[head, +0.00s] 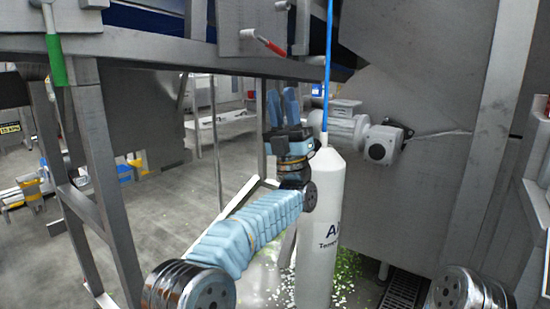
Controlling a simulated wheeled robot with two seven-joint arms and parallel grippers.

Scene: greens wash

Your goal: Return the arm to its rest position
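My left arm reaches forward from the lower left in a light blue padded sleeve. My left gripper (282,107) is at its far end, with two blue fingers pointing up and a narrow gap between them. It looks open, and I see nothing held in it. It is left of the blue hose and the white cylinder (319,225), and appears near the machine's metal frame. Of my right arm only a round joint shows at the bottom right; its gripper is out of view.
A large grey metal machine (430,90) fills the right side. A frame beam (130,50) crosses above, with a leg (100,180) at left. A blue hose (328,60) meets the cylinder's top. Green scraps (345,275) lie near a floor grate (403,290). Open floor (170,215) shows at left.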

